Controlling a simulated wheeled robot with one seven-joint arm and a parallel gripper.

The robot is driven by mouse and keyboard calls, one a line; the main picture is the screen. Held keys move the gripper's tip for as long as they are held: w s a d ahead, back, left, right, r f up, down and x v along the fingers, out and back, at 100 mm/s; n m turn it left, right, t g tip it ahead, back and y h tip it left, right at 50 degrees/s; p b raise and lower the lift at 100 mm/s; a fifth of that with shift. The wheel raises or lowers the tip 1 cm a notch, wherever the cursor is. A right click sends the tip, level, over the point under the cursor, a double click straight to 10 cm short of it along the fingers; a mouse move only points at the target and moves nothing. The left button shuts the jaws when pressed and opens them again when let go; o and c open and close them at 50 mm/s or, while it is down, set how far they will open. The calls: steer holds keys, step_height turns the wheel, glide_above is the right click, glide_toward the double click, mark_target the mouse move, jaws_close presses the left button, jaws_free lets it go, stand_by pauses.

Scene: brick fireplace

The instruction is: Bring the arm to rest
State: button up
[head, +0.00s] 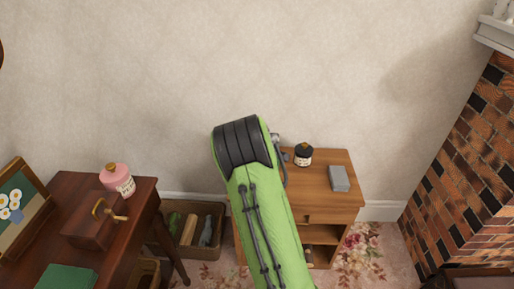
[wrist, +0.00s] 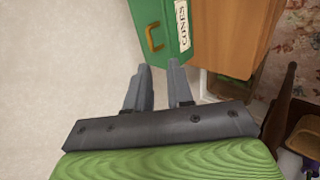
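My green arm (head: 262,225) with its black upper joint rises from the bottom of the head view, in front of a small wooden cabinet. In the wrist view my gripper (wrist: 159,66) shows two grey fingers with a gap between them and nothing held. Its fingertips point toward a green box (wrist: 162,40) with a gold handle and a white label. I cannot tell whether they touch it. The gripper's fingers are not clearly seen in the head view.
The wooden cabinet (head: 335,203) bears a dark jar (head: 303,155) and a grey block (head: 339,178). A brick fireplace (head: 470,170) stands right.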

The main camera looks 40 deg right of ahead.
steer(key=v, duration=0.4)
steer(key=shift+r+p, duration=0.1)
steer(key=shift+p, duration=0.2)
